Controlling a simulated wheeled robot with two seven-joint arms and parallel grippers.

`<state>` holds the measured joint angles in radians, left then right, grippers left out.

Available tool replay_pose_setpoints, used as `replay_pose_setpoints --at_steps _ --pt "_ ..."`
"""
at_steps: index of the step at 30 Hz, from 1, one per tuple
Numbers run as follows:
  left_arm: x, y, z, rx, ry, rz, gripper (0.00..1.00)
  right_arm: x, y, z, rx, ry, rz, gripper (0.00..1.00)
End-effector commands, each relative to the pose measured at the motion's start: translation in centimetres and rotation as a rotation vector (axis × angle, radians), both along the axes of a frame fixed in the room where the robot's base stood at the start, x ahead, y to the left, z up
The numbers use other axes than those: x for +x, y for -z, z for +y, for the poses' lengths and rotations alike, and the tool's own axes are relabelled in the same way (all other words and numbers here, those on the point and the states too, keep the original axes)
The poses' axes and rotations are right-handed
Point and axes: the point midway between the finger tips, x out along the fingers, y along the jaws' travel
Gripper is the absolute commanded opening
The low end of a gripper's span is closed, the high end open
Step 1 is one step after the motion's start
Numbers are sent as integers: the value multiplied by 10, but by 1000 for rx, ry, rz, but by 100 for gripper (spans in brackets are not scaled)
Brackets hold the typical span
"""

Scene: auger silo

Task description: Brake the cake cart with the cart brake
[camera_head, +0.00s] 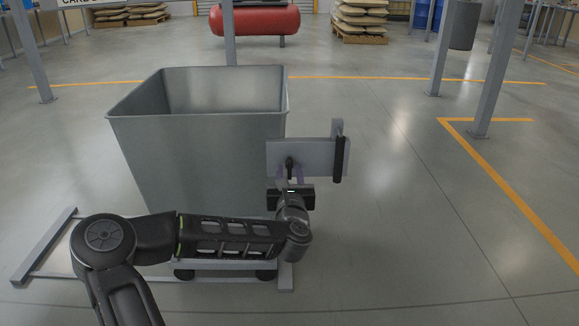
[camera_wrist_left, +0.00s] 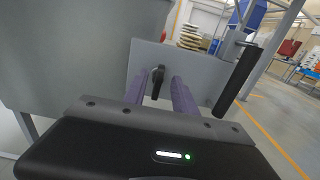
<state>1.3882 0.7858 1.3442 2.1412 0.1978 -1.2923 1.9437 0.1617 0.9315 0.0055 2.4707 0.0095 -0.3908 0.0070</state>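The cake cart (camera_head: 195,150) is a large grey open-topped metal bin; its wall (camera_wrist_left: 75,50) fills the left of the left wrist view. A grey plate (camera_head: 320,155) stands at its right side. A small black lever (camera_head: 290,163) is on the plate, also seen in the left wrist view (camera_wrist_left: 157,82). A longer black handle (camera_head: 340,159) is at the plate's right edge, also in the wrist view (camera_wrist_left: 238,80). Which one is the cart brake is not clear. My left gripper (camera_head: 289,175) is open, its purple fingers either side of the small lever, with visible gaps.
A low grey rail frame (camera_head: 45,247) lies on the floor around the cart. A post (camera_head: 229,35) stands behind it. More posts (camera_head: 493,70) stand at right. A red tank (camera_head: 255,20) and stacked sacks (camera_head: 360,18) are far back. Floor right of the cart is clear.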

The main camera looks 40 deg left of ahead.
Motion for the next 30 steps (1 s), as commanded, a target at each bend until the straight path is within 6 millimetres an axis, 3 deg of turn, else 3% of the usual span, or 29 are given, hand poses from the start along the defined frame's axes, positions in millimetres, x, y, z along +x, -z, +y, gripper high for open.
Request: replay_pose_setpoints --at_steps 9,19,30 --pt "35 1 26 -1 -1 -1 33 2 15 1 -1 3 -6 44" --pt "38 0 29 1 1 1 33 3 15 0 -1 4 -8 44" --pt "38 0 29 1 1 1 3 3 15 0 -1 4 -7 44"
